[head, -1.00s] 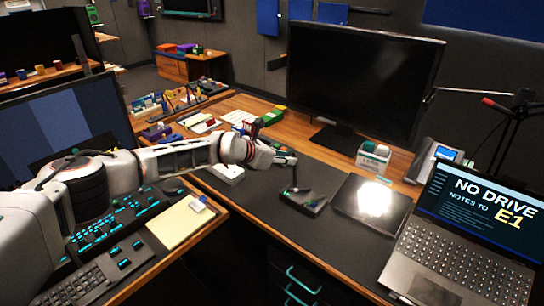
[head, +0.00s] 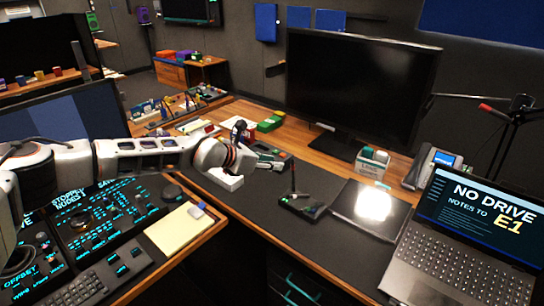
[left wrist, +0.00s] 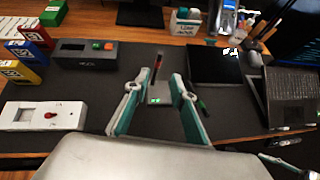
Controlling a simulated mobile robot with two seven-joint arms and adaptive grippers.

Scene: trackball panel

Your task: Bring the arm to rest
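My left arm comes in from the left in the head view, raised above the control panel (head: 95,215) with its lit teal markings. My left gripper (head: 274,162) is small there, over the desk near a box with coloured buttons. In the left wrist view the two teal-lined fingers of my left gripper (left wrist: 155,88) stand apart with nothing held. A small black joystick box (left wrist: 159,96) shows between and beyond them. The dark round trackball (head: 172,192) sits at the panel's right side.
A large monitor (head: 360,88) stands at the back. A laptop (head: 470,235), a dark tablet (head: 366,208) and a phone (head: 432,168) are to the right. A yellow notepad (head: 178,230) lies at the near desk corner. The black mat (head: 250,205) has free room.

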